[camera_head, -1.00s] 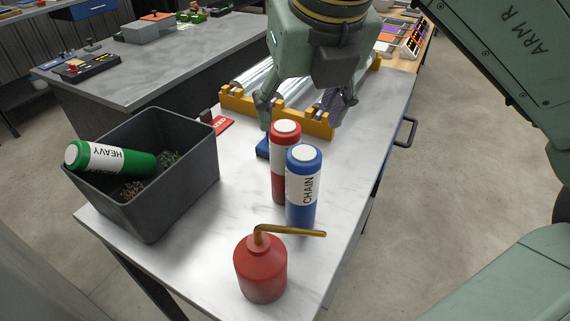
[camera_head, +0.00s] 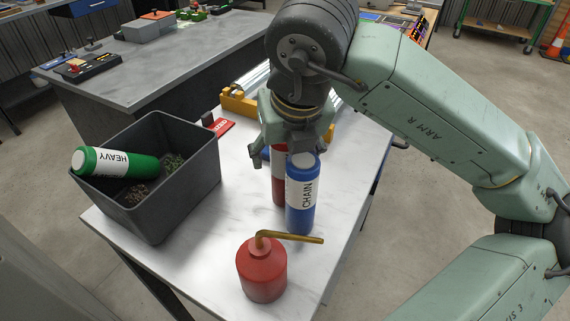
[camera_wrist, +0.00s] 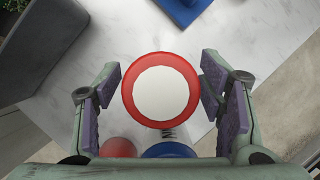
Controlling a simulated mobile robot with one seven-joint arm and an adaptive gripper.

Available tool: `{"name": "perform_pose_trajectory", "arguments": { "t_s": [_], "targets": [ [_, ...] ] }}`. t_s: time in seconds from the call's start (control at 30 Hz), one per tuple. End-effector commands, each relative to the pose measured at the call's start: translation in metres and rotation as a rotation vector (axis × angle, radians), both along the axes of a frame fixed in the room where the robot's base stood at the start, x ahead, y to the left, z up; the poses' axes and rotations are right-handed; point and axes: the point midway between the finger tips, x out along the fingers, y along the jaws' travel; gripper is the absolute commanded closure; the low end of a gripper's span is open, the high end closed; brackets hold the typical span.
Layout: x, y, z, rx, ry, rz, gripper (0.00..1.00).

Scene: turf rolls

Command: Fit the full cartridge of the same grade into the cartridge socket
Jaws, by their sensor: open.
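My open gripper (camera_head: 284,153) points down over the red cartridge (camera_head: 278,182) on the marble table. In the wrist view the red cartridge's pale round top (camera_wrist: 160,93) lies between the spread fingers, with a gap on each side. A blue cartridge (camera_head: 301,197) marked CHAIN stands upright in front of it. A green cartridge (camera_head: 120,162) marked HEAVY lies tilted across a grey bin (camera_head: 180,205). A blue block (camera_wrist: 185,8) shows at the top of the wrist view; I cannot tell whether it is the socket. The red cartridge's label is mostly hidden.
A red oil can (camera_head: 262,272) with a brass spout stands near the front edge. Bare tabletop lies between bin and cartridges.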

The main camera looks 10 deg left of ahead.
Motion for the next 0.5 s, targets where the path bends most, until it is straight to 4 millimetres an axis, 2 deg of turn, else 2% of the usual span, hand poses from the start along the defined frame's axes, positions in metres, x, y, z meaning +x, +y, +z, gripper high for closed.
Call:
{"name": "perform_pose_trajectory", "arguments": {
  "t_s": [0.1, 0.5],
  "targets": [
    [0.0000, 0.0000, 0.0000, 0.000, 0.000, 0.000, 0.37],
    [0.0000, -0.0002, 0.0003, 0.000, 0.000, 0.000, 0.64]
  ]
}}
